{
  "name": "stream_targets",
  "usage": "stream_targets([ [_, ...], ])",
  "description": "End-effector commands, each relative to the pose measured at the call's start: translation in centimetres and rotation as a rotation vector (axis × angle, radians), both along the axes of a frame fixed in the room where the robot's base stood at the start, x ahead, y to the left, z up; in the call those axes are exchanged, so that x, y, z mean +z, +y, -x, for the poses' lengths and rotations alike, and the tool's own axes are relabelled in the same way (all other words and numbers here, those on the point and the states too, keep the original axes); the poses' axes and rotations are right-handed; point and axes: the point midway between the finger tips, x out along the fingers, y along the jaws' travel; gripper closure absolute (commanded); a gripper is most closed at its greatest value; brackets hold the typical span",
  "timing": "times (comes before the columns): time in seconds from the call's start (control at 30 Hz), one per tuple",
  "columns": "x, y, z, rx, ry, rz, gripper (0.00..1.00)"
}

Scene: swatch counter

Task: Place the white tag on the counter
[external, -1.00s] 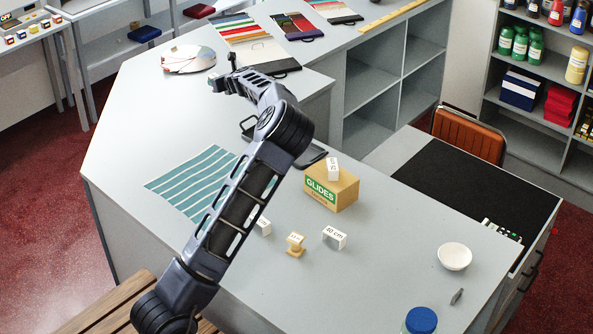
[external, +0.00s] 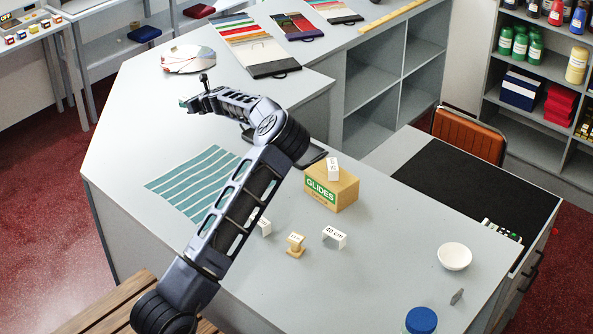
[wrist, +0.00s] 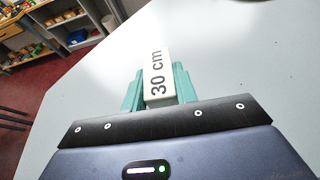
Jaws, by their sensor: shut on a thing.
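A white tag marked "30 cm" (wrist: 157,74) stands between the teal fingers of my gripper (wrist: 158,90) in the wrist view. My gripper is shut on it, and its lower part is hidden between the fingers. In the external view my gripper (external: 187,103) is over the grey counter (external: 130,125), below the colour fan in the picture. The tag cannot be made out there. Whether it touches the counter cannot be told.
A teal striped cloth (external: 185,188) lies beside my arm. A GLIDES box (external: 333,193) bears another white tag (external: 333,169). An "80 cm" tag (external: 334,237) and a small wooden stand (external: 296,244) are nearer. A colour fan (external: 190,59) lies behind. The counter's left part is bare.

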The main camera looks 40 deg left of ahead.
Motion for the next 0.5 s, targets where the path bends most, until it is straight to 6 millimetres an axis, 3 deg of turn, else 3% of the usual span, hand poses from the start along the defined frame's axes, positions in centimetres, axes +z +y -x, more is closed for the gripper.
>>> stream_targets([
  [0.2,-4.5,0.0,0.0,0.001,0.005,0.0,0.93],
  [0.5,-7.2,0.0,0.0,0.0,0.001,0.0,0.93],
])
